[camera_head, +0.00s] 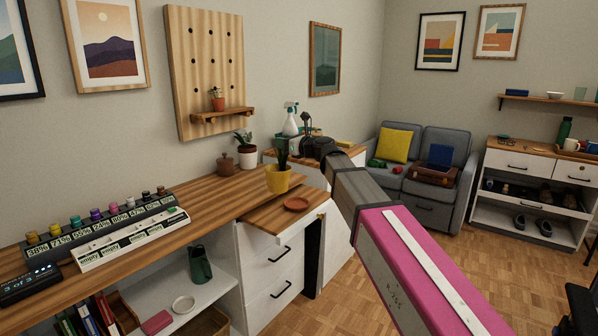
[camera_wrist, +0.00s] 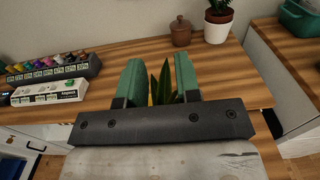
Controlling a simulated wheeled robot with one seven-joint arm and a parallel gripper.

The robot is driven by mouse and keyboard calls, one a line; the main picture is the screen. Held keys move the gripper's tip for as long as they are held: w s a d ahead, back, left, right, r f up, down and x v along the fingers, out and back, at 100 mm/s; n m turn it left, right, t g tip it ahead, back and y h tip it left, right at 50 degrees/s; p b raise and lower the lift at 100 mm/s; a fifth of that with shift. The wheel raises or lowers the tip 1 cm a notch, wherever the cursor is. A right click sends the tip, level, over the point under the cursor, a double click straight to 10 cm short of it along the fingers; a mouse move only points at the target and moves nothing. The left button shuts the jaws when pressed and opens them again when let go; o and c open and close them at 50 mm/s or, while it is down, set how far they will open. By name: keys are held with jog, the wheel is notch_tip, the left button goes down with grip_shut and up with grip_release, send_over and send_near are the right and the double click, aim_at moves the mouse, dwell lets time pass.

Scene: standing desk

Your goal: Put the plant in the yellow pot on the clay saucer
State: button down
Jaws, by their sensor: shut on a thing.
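The plant in the yellow pot (camera_head: 279,181) shows in the head view near the front edge of the desk, upright, behind and left of the clay saucer (camera_head: 296,204). I cannot tell whether the pot touches the surface. In the wrist view its green leaves (camera_wrist: 164,82) stand between the two teal fingers of my gripper (camera_wrist: 158,66), with a bit of yellow below them. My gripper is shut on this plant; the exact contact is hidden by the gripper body. The saucer is flat and empty on the wooden top of the drawer unit. It is not visible in the wrist view.
A plant in a white pot (camera_head: 246,156) and a brown lidded jar (camera_head: 226,164) stand farther back on the desk. A rack of colored bottles (camera_head: 105,222) is at the left. A spray bottle (camera_head: 291,121) stands behind. Bare wood surrounds the saucer.

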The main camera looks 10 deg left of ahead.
jog(key=w+d+f, duration=0.5)
jog(key=w+f, duration=0.1)
jog(key=f, duration=0.3)
jog(key=shift+w, duration=0.3)
jog(key=c, duration=0.8)
grip_release()
